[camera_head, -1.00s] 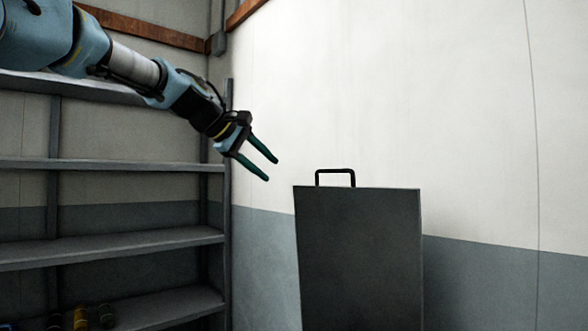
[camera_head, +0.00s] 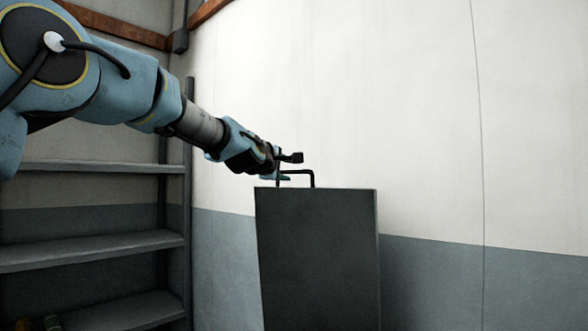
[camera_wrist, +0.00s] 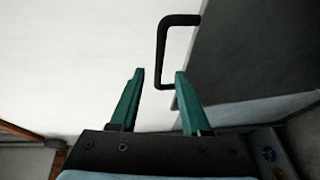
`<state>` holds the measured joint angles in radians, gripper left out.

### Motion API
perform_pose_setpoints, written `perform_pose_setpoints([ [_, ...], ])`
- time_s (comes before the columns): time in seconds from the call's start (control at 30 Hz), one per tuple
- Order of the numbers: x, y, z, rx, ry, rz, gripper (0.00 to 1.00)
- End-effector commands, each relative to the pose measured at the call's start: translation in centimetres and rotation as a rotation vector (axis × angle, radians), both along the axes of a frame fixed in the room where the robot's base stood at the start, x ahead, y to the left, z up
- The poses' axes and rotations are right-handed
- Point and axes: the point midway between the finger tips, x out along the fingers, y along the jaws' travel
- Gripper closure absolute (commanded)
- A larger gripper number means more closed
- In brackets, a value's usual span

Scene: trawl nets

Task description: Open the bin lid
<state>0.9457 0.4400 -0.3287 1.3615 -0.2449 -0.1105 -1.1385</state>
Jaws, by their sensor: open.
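The bin (camera_head: 318,258) is a dark grey box standing in front of the wall. A black U-shaped handle (camera_head: 314,177) rises at its top edge. In the wrist view the handle (camera_wrist: 162,50) stands out from the dark bin panel (camera_wrist: 250,50), ahead of the fingertips. My gripper (camera_wrist: 160,72) is open, with two green fingers and nothing between them. In the head view my gripper (camera_head: 283,178) is at the left part of the handle and overlaps it; contact cannot be told there. The lid's hinge does not show.
Grey metal shelving (camera_head: 100,250) stands to the left of the bin, with a few small items low down. A white and blue-grey wall (camera_head: 430,150) is behind the bin. The space right of the bin is clear.

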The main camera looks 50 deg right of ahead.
Motion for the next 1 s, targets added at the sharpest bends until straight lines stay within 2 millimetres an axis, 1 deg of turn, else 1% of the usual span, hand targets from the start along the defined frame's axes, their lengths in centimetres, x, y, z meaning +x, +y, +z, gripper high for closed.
perform_pose_setpoints([
  [0.03, 0.3, -1.1, 0.4, 0.002, 0.001, -0.001, 0.53],
  [0.2, 1.3, -3.8, 0.0, 0.002, 0.001, 0.000, 0.53],
  [0.3, 1.7, -5.1, -0.2, 0.002, 0.000, -0.001, 0.53],
  [0.4, 2.2, -6.0, -0.4, 0.001, -0.001, 0.000, 0.53],
  [0.6, 2.4, -6.8, -0.7, 0.000, -0.001, 0.000, 0.53],
  [0.83, 2.4, -6.8, -0.8, 0.000, -0.001, 0.000, 0.53],
  [0.87, 2.4, -6.8, -0.8, 0.000, -0.001, 0.000, 0.54],
  [1.0, 2.4, -6.8, -0.8, 0.001, -0.001, 0.000, 0.70],
])
